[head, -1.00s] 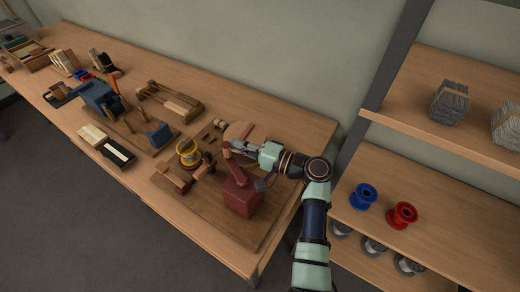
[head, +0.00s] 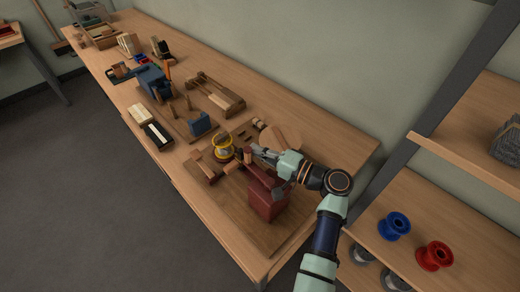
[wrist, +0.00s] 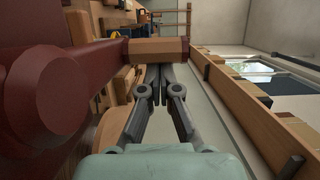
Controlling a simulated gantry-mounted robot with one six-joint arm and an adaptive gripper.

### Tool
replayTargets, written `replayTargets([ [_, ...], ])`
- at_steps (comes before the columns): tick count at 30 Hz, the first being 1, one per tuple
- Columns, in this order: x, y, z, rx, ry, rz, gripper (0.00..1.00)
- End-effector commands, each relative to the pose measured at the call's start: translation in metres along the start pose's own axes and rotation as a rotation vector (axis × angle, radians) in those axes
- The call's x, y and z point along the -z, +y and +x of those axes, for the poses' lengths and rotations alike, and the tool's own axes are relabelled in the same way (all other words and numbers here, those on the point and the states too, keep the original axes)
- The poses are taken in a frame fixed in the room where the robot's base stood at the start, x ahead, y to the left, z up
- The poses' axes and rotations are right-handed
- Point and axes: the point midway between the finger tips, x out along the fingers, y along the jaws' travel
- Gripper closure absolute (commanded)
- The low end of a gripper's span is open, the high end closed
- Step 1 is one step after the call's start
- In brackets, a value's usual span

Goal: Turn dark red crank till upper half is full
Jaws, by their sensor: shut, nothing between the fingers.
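The dark red machine block (head: 266,203) stands on a wooden board at the near right end of the bench. Its dark red crank arm (head: 258,170) slants up and to the left. In the wrist view the crank (wrist: 45,70) fills the left side, and its wooden handle (wrist: 158,49) crosses just beyond my fingertips. My gripper (wrist: 160,76) is shut and empty, with its tips at the handle; I cannot tell whether they touch. In the head view my gripper (head: 258,152) is beside the crank's upper end. Which part is the upper half, and how full it is, I cannot make out.
A yellow spool (head: 223,141) and wooden blocks stand left of the crank. A round wooden disc (head: 281,138) lies behind my gripper. A blue tool (head: 152,82) and a wooden rack (head: 215,95) are farther left. Blue (head: 394,226) and red (head: 434,256) spools sit on the right shelf.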

Motion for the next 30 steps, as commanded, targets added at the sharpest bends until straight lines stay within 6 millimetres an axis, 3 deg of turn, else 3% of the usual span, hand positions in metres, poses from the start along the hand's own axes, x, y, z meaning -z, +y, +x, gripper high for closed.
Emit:
replayTargets([
  [12, 0.0, -0.005, 0.0, 0.001, 0.0, -0.001, 1.0],
  [24, 0.0, -0.085, 0.0, 0.001, 0.0, -0.004, 1.0],
  [30, 0.0, -0.1, 0.0, 0.0, 0.0, 0.0, 1.0],
])
